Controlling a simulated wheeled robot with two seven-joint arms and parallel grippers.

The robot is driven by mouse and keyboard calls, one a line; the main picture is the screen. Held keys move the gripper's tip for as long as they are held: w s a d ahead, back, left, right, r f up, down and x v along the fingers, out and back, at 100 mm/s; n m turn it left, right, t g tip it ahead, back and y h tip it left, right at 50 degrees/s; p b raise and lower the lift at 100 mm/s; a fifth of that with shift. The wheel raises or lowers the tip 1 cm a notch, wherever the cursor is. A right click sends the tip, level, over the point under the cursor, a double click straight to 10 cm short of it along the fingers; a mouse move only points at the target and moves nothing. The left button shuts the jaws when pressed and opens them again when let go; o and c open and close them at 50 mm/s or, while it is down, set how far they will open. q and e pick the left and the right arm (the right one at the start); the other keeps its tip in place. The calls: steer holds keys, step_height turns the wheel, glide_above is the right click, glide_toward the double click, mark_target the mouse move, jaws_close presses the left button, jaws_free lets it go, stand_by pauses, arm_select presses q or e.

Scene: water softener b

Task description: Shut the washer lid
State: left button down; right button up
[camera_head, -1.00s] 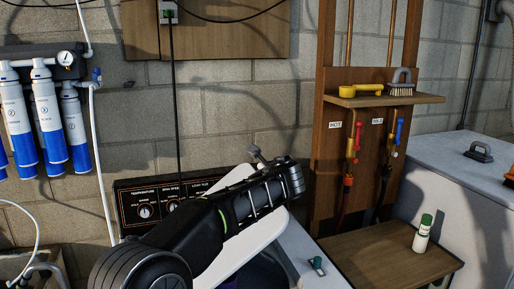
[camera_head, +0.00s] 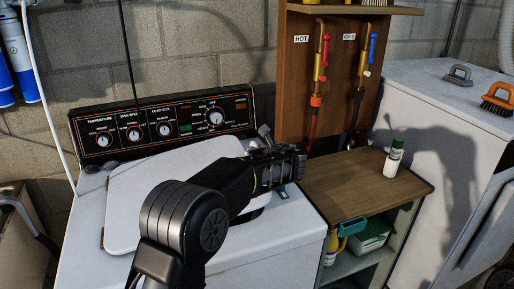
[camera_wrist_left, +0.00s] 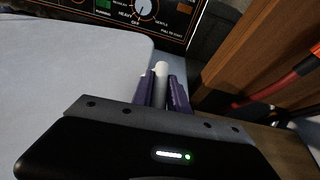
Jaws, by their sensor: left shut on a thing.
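The white washer lid (camera_head: 150,190) lies below the control panel in the head view. It looks flat or nearly so, but a dark patch shows by its right side, and I cannot tell if it is fully down. My left arm crosses over it. My left gripper (camera_head: 266,136) is near the lid's back right corner, mostly hidden by the wrist. In the left wrist view the purple fingers (camera_wrist_left: 160,90) are shut on a pale, rod-like thing (camera_wrist_left: 162,70) beside the lid's edge (camera_wrist_left: 75,65). What it is, I cannot tell. My right gripper is not in view.
The control panel (camera_head: 165,125) stands behind the lid. A wooden-topped shelf (camera_head: 345,190) with a green-capped bottle (camera_head: 394,158) is on the right. A white chest (camera_head: 435,110) with brushes stands beyond it. Pipes with red and blue valve handles rise behind the shelf.

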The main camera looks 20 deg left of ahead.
arm_select(q)
steer(key=shift+d, duration=0.15)
steer(key=c, duration=1.3)
jaws_free()
steer(key=b+v, duration=0.1)
steer(key=v, duration=0.6)
steer(key=shift+s, duration=0.35)
steer(key=shift+d+r, duration=0.1)
steer(key=shift+r, duration=0.05)
